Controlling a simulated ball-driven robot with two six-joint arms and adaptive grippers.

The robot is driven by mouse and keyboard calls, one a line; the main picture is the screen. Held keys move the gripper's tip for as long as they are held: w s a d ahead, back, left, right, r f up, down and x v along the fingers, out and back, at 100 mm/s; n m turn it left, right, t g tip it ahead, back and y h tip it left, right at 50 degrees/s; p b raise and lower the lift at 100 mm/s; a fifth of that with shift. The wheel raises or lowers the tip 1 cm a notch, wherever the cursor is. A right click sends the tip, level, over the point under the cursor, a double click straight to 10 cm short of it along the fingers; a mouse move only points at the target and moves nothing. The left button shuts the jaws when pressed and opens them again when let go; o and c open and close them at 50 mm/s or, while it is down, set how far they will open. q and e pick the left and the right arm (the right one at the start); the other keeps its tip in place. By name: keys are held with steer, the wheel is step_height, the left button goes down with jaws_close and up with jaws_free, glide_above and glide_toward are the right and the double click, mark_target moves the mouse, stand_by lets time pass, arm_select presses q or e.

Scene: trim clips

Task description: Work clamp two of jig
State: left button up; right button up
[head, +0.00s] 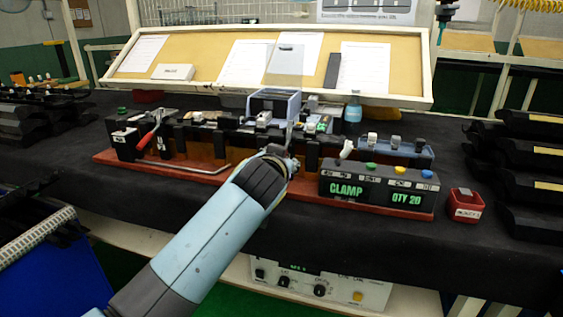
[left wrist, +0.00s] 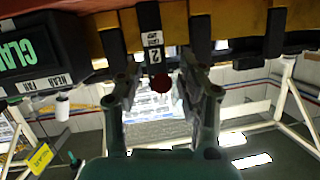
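The jig (head: 125,160) is a long black fixture on a red base across the table. My left gripper (head: 287,158) is at its front middle, just left of the control box. In the left wrist view, a black post labelled 2 (left wrist: 153,55) stands at the jig, and a red handle tip (left wrist: 160,84) shows end-on between the two fingers of my left gripper (left wrist: 157,88). The fingers are apart, with gaps visible beside the tip. In the head view my gripper hides most of this clamp. Another clamp with a red handle (head: 148,138) is at the left end.
A black control box (head: 375,190) reads CLAMP and QTY 20. A small red bin (head: 464,206) is to its right. Black trim parts (head: 525,180) are stacked at the right edge. A tilted board with papers (head: 390,70) stands behind. The black cloth in front is clear.

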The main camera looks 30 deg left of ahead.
arm_select(q)
steer(key=v, duration=0.7)
steer(key=shift+s+f, duration=0.1)
steer(key=shift+s, duration=0.05)
steer(key=s+f+m+g+h+b, duration=0.15)
steer(key=s+f, duration=0.35)
steer(key=f, duration=0.7)
steer(key=s+f+g, duration=0.3)
steer(key=s+f, duration=0.2)
steer(key=f, duration=0.6)
steer(key=s+f+m+g+h+b, duration=0.15)
steer(key=s+f, duration=0.35)
steer(key=f, duration=0.7)
steer(key=s+f+g, duration=0.2)
steer(key=s+f, duration=0.4)
steer(key=s, duration=0.5)
steer(key=s+a+f+g+h, duration=0.1)
steer(key=s+f+g, duration=0.1)
steer(key=s+f, duration=0.5)
steer(key=s+a+f+g+b, duration=0.1)
steer(key=s+f, duration=0.6)
steer(key=s, duration=1)
steer(key=shift+a+f+n+g, duration=0.2)
steer(key=shift+n+g, duration=0.1)
steer(key=shift+g, duration=0.5)
steer(key=shift+w, duration=0.1)
